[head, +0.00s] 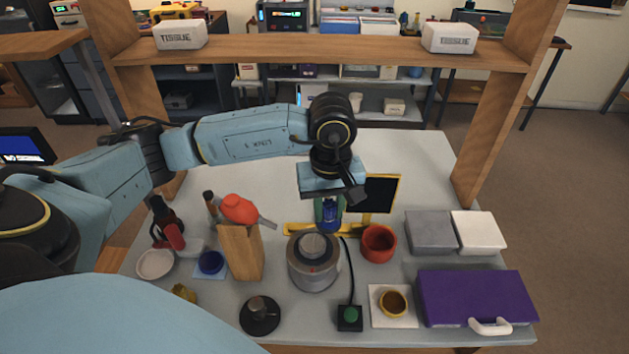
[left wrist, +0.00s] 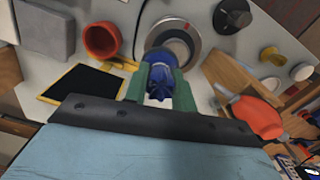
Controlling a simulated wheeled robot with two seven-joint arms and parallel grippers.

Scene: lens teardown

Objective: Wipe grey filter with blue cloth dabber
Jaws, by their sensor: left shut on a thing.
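My left gripper (head: 328,204) points down over the middle of the table. Its green fingers (left wrist: 159,82) are shut on the blue cloth dabber (head: 331,217). In the left wrist view the dabber (left wrist: 172,32) reaches beyond the fingertips, its blue head overlapping the round grey device (left wrist: 193,38). In the head view this device (head: 313,273) stands just in front of the gripper, with a smaller grey disc (head: 313,246) on top. That disc may be the grey filter; I cannot tell for sure. Contact between dabber and disc cannot be made out. My right gripper is not in view.
A red-orange pot (head: 378,244) and a black panel with yellow edge (head: 381,193) stand right of the device. A wooden block (head: 240,255) with an orange-handled tool is left. A green button (head: 350,315) and purple case (head: 475,297) are nearer. The table's back is clear.

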